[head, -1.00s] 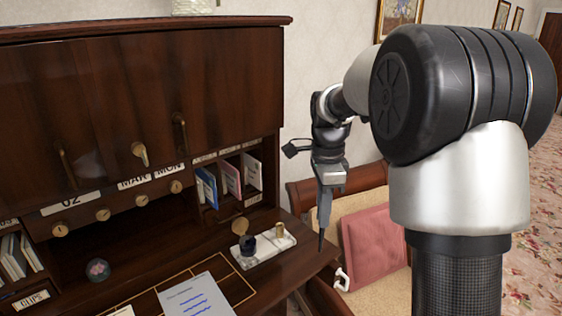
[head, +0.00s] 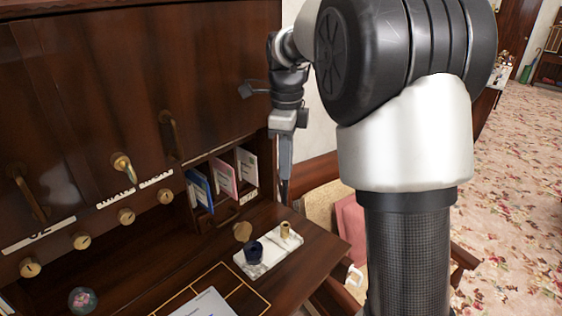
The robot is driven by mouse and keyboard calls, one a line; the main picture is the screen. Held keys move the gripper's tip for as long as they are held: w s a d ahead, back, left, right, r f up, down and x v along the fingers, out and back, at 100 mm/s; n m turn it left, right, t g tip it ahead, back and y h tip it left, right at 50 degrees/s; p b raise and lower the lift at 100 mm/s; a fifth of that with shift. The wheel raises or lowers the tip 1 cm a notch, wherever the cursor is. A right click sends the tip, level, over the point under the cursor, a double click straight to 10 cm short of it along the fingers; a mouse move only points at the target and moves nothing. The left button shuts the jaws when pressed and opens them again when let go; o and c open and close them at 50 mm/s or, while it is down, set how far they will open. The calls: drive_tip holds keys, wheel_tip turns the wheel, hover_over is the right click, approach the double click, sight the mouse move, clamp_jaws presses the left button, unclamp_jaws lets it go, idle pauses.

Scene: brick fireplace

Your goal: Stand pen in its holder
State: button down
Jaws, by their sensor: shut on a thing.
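My gripper (head: 285,172) points down and is shut on a dark, slim pen (head: 285,194), which hangs upright with its tip down. Most of the pen is hidden by the fingers. A white desk stand (head: 268,259) on the wooden desk top carries a dark inkwell (head: 254,253) and a small brass pen holder (head: 285,231) at its far right end. In the head view the pen's tip shows a little above the brass holder and apart from it. I cannot tell how well they line up in depth.
Pigeonholes with blue, pink and white cards (head: 225,175) stand close to the left of my gripper. A round brass knob (head: 242,232) is beside the stand. A paper (head: 208,303) lies at the front. A chair with a pink cushion (head: 351,228) is right of the desk.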

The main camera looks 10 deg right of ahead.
sight(286, 193)
drive_tip(key=shift+r, duration=0.1)
drive_tip(key=shift+f+b, duration=1.7)
drive_tip(key=shift+f, duration=1.2)
drive_tip(key=shift+m+p, duration=0.3)
drive_tip(key=shift+p, duration=0.2)
drive_tip(key=shift+f+b, duration=1.5)
drive_tip(key=shift+f, duration=1.05)
drive_tip(key=c, duration=1.7)
unclamp_jaws()
drive_tip(key=shift+c, duration=0.2)
